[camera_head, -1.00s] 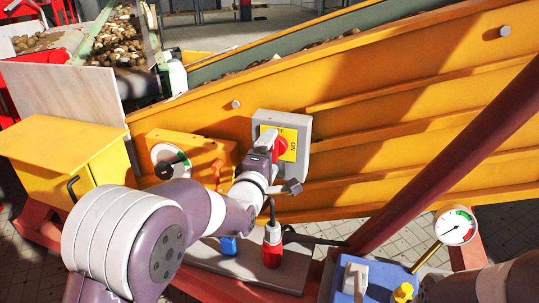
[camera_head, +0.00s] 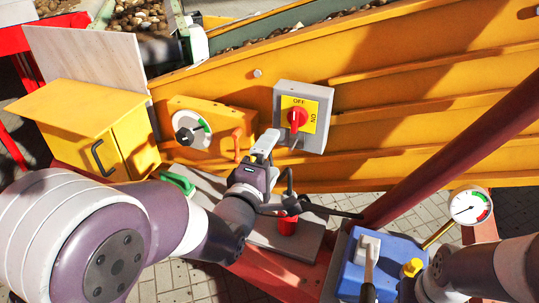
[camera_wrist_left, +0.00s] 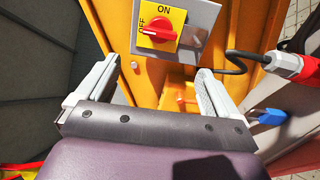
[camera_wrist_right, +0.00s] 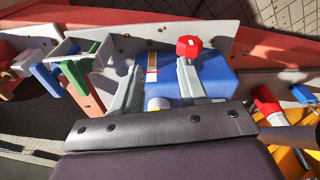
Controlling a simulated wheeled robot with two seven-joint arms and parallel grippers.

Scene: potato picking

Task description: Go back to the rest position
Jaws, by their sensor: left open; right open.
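The grey switch box (camera_head: 317,139) on the orange conveyor side carries a red knob (camera_head: 297,117) on a yellow plate. In the left wrist view the red knob (camera_wrist_left: 160,31) has its white mark towards OFF. My left gripper (camera_head: 266,147) is below and left of the switch box, apart from it. Its fingers are spread and empty in the left wrist view (camera_wrist_left: 155,82). My right gripper (camera_wrist_right: 160,85) is open in the right wrist view, with a blue box (camera_wrist_right: 212,74) and red knob (camera_wrist_right: 188,46) beyond its fingers. In the head view its fingers cannot be made out clearly.
A yellow cabinet (camera_head: 88,118) stands left, beside an orange box with a dial (camera_head: 190,131). A dark red beam (camera_head: 455,160) slants across the right. A pressure gauge (camera_head: 469,206) and the blue box with a yellow cap (camera_head: 413,267) are at lower right.

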